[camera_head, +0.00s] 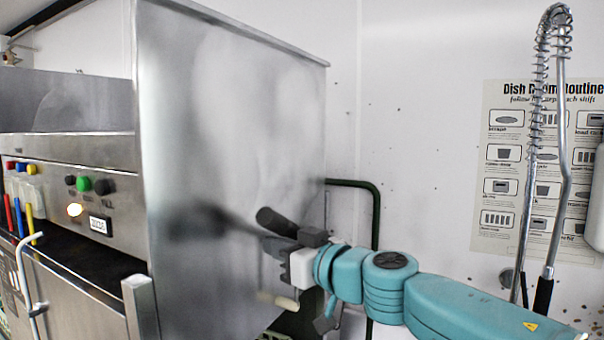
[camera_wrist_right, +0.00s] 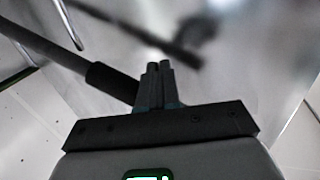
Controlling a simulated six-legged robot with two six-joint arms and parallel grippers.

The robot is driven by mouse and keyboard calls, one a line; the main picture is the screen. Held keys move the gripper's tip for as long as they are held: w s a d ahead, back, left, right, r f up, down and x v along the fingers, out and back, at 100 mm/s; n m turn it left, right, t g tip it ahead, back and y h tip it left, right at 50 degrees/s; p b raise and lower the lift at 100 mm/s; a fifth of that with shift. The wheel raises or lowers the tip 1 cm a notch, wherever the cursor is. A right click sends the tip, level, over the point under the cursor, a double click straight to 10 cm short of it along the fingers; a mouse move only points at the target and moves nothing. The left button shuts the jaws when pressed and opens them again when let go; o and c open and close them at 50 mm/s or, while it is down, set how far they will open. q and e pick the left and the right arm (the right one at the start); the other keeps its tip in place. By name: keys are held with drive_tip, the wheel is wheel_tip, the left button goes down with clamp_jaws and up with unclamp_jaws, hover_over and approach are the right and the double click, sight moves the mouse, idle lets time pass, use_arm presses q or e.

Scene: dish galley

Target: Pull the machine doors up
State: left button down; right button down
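The machine is a tall stainless-steel box with a large hood side panel (camera_head: 225,110) facing me; the hood looks down. A dark cylindrical handle grip (camera_head: 277,222) stands out near the panel's lower right. In the right wrist view the black grip (camera_wrist_right: 108,82) sits on a metal bar, just left of my fingers. My right gripper (camera_head: 272,246) is right below the grip in the head view. In the wrist view the right gripper's fingers (camera_wrist_right: 160,68) are nearly together with nothing visible between them. Contact with the grip cannot be told. My left gripper is not in view.
A control panel (camera_head: 120,208) with coloured buttons and a lit lamp is at left. A dark green pipe (camera_head: 376,215) runs up the wall behind my right arm. A spring spray hose (camera_head: 535,130) and a poster (camera_head: 500,225) are at right.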

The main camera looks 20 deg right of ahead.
sight(294, 226)
drive_tip(key=d+r, duration=0.1)
drive_tip(key=r, duration=0.1)
drive_tip(key=w+d+r, duration=0.1)
drive_tip(key=w+r, duration=0.1)
drive_tip(key=r, duration=0.1)
drive_tip(key=shift+d+r, duration=0.3)
drive_tip(key=shift+d, duration=0.1)
drive_tip(key=shift+w+f, duration=0.15)
drive_tip(key=shift+f, duration=0.2)
drive_tip(key=shift+f+b, duration=0.75)
drive_tip(key=shift+f, duration=0.25)
drive_tip(key=p+v, duration=0.1)
drive_tip(key=v, duration=0.5)
drive_tip(key=shift+s+d+r, duration=0.1)
drive_tip(key=shift+s+r, duration=0.05)
drive_tip(key=shift+s, duration=0.15)
drive_tip(key=v, duration=0.3)
drive_tip(key=shift+s+f, duration=0.15)
drive_tip(key=shift+f, duration=0.05)
drive_tip(key=shift+s+d, duration=0.1)
